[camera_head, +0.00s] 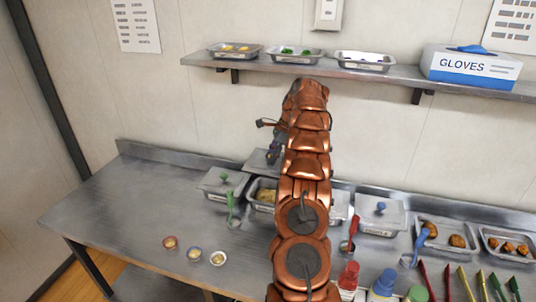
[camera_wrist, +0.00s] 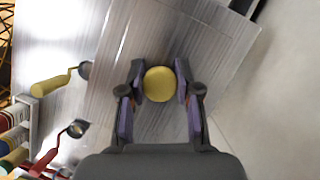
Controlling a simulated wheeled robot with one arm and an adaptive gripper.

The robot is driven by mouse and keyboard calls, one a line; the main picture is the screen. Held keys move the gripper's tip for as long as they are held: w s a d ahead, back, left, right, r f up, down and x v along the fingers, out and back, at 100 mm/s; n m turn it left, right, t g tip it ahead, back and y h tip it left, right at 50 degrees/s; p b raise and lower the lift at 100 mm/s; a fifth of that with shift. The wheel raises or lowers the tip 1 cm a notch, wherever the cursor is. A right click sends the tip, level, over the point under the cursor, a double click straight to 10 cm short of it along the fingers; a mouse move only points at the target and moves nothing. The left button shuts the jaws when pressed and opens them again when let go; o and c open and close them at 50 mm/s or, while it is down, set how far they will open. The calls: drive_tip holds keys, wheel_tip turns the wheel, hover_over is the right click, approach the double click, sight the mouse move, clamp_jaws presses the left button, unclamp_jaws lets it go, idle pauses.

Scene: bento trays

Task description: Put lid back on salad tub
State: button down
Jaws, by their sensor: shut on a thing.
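My gripper (camera_wrist: 160,82) is shut on the round yellow knob (camera_wrist: 159,85) of a grey metal lid (camera_wrist: 215,50), which fills much of the wrist view. In the head view the lid (camera_head: 258,160) shows as a grey plate left of my arm, above and behind the tubs. My arm hides most of my gripper there. An open steel tub (camera_head: 254,194) with tan food (camera_head: 266,195) stands on the counter, partly hidden behind my arm. I cannot read which tub is the salad tub.
A tub with a green-knobbed lid (camera_head: 222,182) stands left, a blue-knobbed one (camera_head: 381,212) right. Ladles with green (camera_head: 230,201), red (camera_head: 353,228) and blue (camera_head: 421,240) handles stand near the tubs. Small bowls (camera_head: 194,253) and bottles (camera_head: 383,284) are in front. A shelf (camera_head: 400,76) hangs above.

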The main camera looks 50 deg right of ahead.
wheel_tip(320, 180, down, 13)
drive_tip(key=b, duration=0.7)
drive_tip(key=shift+f, duration=0.15)
idle(0.3)
idle(0.4)
drive_tip(key=shift+f+p, duration=0.1)
drive_tip(key=shift+p, duration=0.2)
idle(1.2)
drive_tip(key=c, duration=0.7)
unclamp_jaws()
drive_tip(key=o, duration=0.5)
drive_tip(key=shift+c, duration=0.2)
